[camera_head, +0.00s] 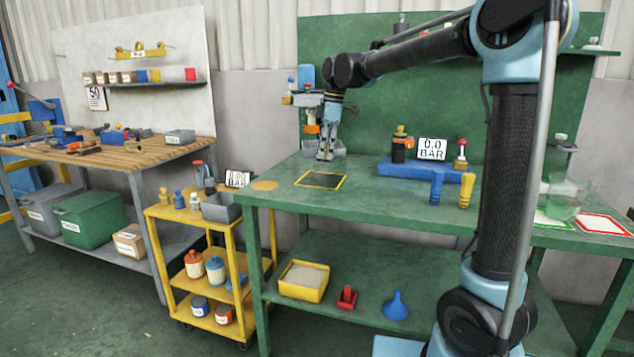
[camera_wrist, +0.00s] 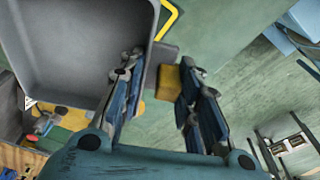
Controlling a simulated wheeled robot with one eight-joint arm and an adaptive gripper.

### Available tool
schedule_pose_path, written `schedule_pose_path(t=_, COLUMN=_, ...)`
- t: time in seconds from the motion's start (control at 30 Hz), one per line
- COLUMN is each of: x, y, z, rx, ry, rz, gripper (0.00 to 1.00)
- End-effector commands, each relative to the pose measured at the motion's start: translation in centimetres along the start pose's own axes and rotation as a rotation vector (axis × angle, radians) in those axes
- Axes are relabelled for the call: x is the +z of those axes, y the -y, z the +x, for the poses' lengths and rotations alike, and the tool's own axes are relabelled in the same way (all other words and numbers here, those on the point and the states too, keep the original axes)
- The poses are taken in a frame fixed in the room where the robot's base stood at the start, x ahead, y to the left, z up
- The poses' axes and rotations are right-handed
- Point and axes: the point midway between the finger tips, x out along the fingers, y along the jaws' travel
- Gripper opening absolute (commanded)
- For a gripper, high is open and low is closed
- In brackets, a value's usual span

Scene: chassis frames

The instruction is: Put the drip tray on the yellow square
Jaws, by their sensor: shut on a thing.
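The drip tray is a grey, open tray with raised walls, large at the upper left of the wrist view (camera_wrist: 70,45). My gripper (camera_head: 325,156) points down over the back of the green bench and is shut on the tray's side grip, a grey tab with a yellow-brown block between the fingers (camera_wrist: 160,85). The yellow square (camera_head: 320,180) is a yellow outline with a dark inside, in front of the gripper; a corner of its outline shows beside the tray in the wrist view (camera_wrist: 168,18). Tray-to-bench contact is unclear.
An orange disc (camera_head: 265,185) marks the bench left of the square. A yellow cart (camera_head: 205,235) stands left of the bench. Bench around the square looks clear.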

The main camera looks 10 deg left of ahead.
Motion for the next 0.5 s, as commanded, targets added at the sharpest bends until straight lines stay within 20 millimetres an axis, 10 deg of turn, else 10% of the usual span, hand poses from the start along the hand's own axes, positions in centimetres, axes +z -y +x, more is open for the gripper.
schedule_pose_path(t=0.5, x=-0.5, y=0.1, z=1.5, rx=-0.001, ry=0.000, rz=-0.009, gripper=0.03)
